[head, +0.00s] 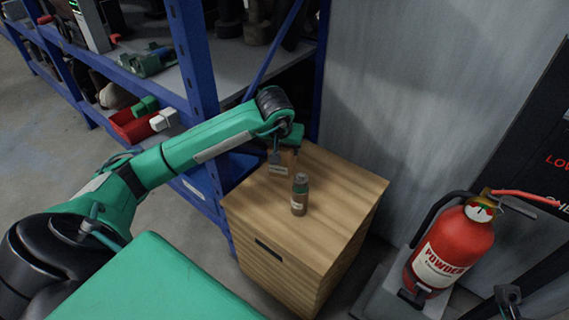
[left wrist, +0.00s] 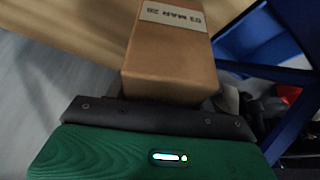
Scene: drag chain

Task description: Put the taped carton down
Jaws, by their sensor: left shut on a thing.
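My left gripper (head: 283,150) is over the back left part of the wooden box top (head: 330,195). It is shut on the taped carton (left wrist: 172,62), a small brown box with a pale label reading a date. In the head view little of the carton shows, as the gripper covers most of it. In the left wrist view the carton extends out beyond the dark gripper edge, with wood behind it. I cannot tell whether it touches the box top. My right gripper is not in view.
A small brown bottle (head: 300,194) stands upright on the box top, just in front of the gripper. A blue shelf rack (head: 195,60) is at the left and behind. A red fire extinguisher (head: 450,247) stands at the right. The front of the box top is clear.

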